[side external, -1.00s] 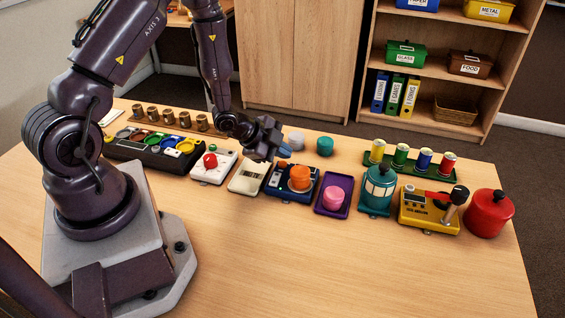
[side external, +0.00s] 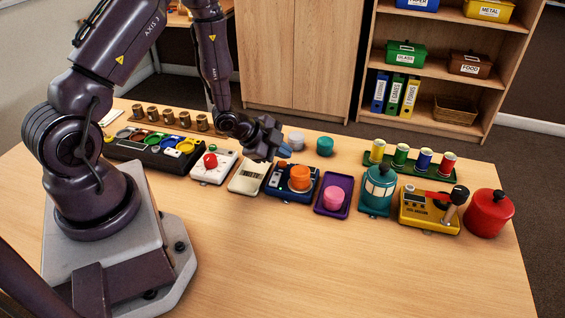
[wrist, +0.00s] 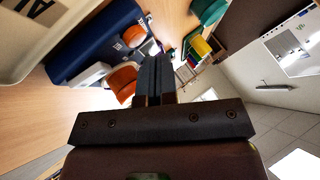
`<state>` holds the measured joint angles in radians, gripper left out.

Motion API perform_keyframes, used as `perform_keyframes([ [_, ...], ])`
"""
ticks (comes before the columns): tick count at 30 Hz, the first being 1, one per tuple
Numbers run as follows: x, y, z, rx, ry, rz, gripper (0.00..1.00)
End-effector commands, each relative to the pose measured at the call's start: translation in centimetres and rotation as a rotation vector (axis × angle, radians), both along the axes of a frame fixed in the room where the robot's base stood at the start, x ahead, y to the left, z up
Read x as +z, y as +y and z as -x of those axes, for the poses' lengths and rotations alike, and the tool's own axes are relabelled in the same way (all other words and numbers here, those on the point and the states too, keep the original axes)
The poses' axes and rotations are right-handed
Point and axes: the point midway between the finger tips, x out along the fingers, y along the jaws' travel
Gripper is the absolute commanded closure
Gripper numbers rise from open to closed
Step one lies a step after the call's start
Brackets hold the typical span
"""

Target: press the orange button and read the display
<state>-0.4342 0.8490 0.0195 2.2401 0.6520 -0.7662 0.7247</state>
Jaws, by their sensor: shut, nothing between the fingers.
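A blue device (side external: 276,188) sits mid-table with a large round orange piece (side external: 300,173) on it and a smaller orange part at its back left; I cannot tell which is the button. In the wrist view orange parts (wrist: 122,79) show on and beside the blue body (wrist: 85,50). A cream device with a dark display (side external: 251,172) stands just left of it; the display's reading is too small to make out. My gripper (side external: 284,151) is shut and empty, above and behind the blue device, apart from the orange pieces. Its fingers (wrist: 154,75) also show in the wrist view.
Left are a white box with a red button (side external: 210,162) and a black tray (side external: 145,153). Right are a purple tray (side external: 323,207), a teal lantern (side external: 377,196), a yellow device (side external: 420,214) and a red pot (side external: 490,215). The table front is clear.

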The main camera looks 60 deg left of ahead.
Motion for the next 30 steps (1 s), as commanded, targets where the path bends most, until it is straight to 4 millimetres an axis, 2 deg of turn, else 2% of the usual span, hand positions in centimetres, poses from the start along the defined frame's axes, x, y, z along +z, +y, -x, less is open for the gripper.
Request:
perform_keyframes([
  [30, -0.86, -0.01, 0.0, 0.0, 0.0, 0.0, 1.0],
])
